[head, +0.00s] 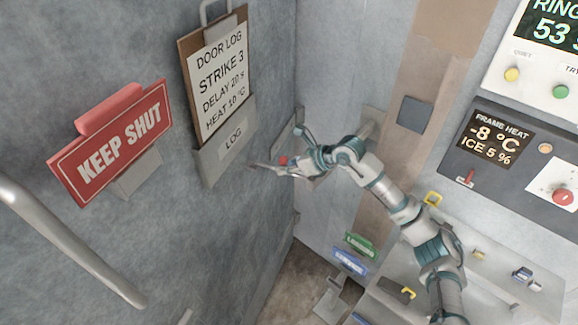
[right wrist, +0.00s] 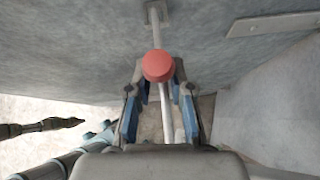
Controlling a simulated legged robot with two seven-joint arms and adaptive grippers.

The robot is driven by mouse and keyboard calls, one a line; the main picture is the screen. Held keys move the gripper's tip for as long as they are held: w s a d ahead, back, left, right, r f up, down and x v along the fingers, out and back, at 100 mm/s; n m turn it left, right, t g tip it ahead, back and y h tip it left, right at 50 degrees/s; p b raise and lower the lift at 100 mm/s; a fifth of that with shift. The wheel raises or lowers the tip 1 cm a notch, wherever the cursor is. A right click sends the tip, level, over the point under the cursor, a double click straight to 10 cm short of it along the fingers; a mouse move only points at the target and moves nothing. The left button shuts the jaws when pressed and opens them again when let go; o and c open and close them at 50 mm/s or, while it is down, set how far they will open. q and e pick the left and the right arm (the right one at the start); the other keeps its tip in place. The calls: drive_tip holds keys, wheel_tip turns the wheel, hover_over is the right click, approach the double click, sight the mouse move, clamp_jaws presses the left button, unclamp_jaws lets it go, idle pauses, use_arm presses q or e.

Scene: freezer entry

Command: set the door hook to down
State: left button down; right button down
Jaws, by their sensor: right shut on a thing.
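The door hook shows in the right wrist view as a pale metal rod with a red knob (right wrist: 158,66). The rod runs from a small plate (right wrist: 155,12) on the grey wall, behind the knob, and back between my fingers. In the head view only a bit of the red knob (head: 283,160) shows beside the gripper. My right gripper (right wrist: 159,80) has one finger on each side of the hook at the knob and is shut on it. The right gripper (head: 276,168) also shows in the head view, near the door's edge. My left gripper is not in view.
The grey door carries a KEEP SHUT sign (head: 113,140), a DOOR LOG clipboard (head: 219,80) in a LOG holder and a long bar handle (head: 75,245). A control panel (head: 500,150) reads -8 °C at the right. Green and blue tags (head: 352,255) are below.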

drive_tip(key=shift+w+f, duration=0.1)
drive_tip(key=shift+f, duration=0.35)
drive_tip(key=shift+a, duration=0.1)
